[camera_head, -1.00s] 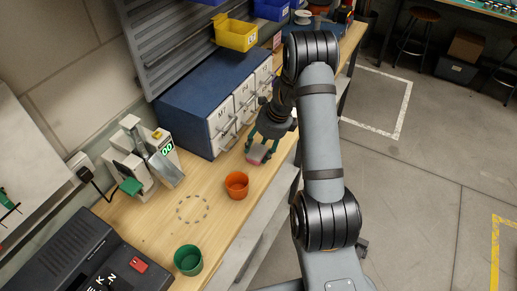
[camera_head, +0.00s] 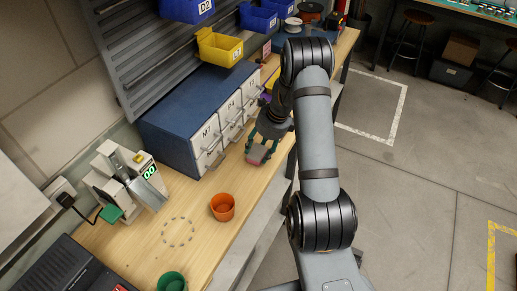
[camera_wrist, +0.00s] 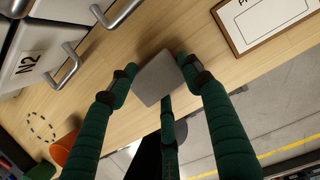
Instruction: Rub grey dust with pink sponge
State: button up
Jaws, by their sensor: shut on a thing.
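My gripper (camera_head: 264,143) is over the wooden bench, in front of the drawer cabinet. In the wrist view its green fingers (camera_wrist: 158,82) are closed around a block with a grey top (camera_wrist: 156,76). In the head view this block, the sponge (camera_head: 257,155), shows a pinkish side below the fingertips. I cannot tell whether its underside touches the bench. I cannot make out a grey dust patch in either view. A dashed ring (camera_head: 178,216) is marked on the bench at left, apart from my gripper.
The blue cabinet (camera_head: 190,100) with handled drawers stands close on the left. An orange pot (camera_head: 222,208) and a green pot (camera_head: 171,282) stand nearer. A device with a green display (camera_head: 135,185) is at left. A framed sheet (camera_wrist: 262,18) lies right of my gripper in the wrist view.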

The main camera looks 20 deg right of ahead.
jog(key=r, duration=0.1)
jog(key=r+p, duration=0.2)
jog(key=r, duration=0.1)
jog(key=shift+s+a+r, duration=0.1)
jog(key=shift+s+a, duration=0.1)
jog(key=shift+s, duration=0.05)
jog(key=shift+w+d+r+p, duration=0.1)
jog(key=shift+w+r+p, duration=0.1)
jog(key=shift+r+p, duration=1.35)
jog(key=shift+r, duration=0.2)
jog(key=shift+s, duration=0.1)
